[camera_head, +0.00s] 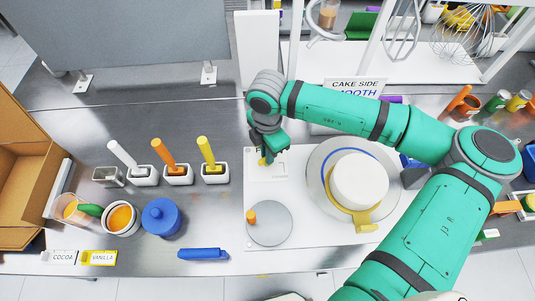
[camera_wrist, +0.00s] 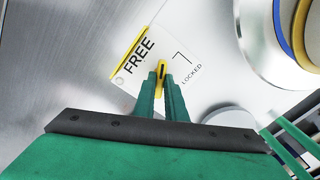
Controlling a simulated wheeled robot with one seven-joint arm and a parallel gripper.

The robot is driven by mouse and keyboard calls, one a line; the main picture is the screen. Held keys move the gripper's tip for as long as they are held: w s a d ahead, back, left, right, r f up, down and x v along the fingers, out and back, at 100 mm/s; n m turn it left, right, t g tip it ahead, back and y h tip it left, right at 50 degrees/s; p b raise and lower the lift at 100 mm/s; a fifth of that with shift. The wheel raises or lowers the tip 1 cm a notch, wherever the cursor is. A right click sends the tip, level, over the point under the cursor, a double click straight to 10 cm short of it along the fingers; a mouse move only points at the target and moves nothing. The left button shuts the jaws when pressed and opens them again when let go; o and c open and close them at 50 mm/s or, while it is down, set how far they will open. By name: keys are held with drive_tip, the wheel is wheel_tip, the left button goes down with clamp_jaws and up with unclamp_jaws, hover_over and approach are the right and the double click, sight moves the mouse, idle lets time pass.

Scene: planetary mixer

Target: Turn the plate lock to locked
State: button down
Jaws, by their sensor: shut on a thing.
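The plate lock is a small yellow lever with a dark line on its top. It shows between my fingers in the wrist view (camera_wrist: 161,68) and in the head view (camera_head: 263,161). Its white label (camera_wrist: 184,55) reads FREE at the left, with a yellow strip beside the word, and LOCKED at the right. The lever stands between the two words; its exact setting is hard to tell. My gripper (camera_wrist: 160,80) is shut on the lever from above; in the head view my gripper (camera_head: 267,154) partly hides it.
A round plate (camera_head: 316,194) with a white cake (camera_head: 360,180) and a yellow-handled tool (camera_head: 366,226) stands right of the lock. A grey disc (camera_head: 270,226) with an orange knob lies in front. Tools in holders (camera_head: 178,175) and a blue pot (camera_head: 161,216) stand left.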

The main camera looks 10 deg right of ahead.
drive_tip(key=shift+m, duration=0.9)
drive_tip(key=m, duration=0.4)
drive_tip(key=c, duration=1.7)
unclamp_jaws()
drive_tip(key=shift+r, duration=0.1)
drive_tip(key=shift+r, duration=3.05)
drive_tip(key=shift+s+r, duration=0.1)
drive_tip(key=shift+r, duration=0.25)
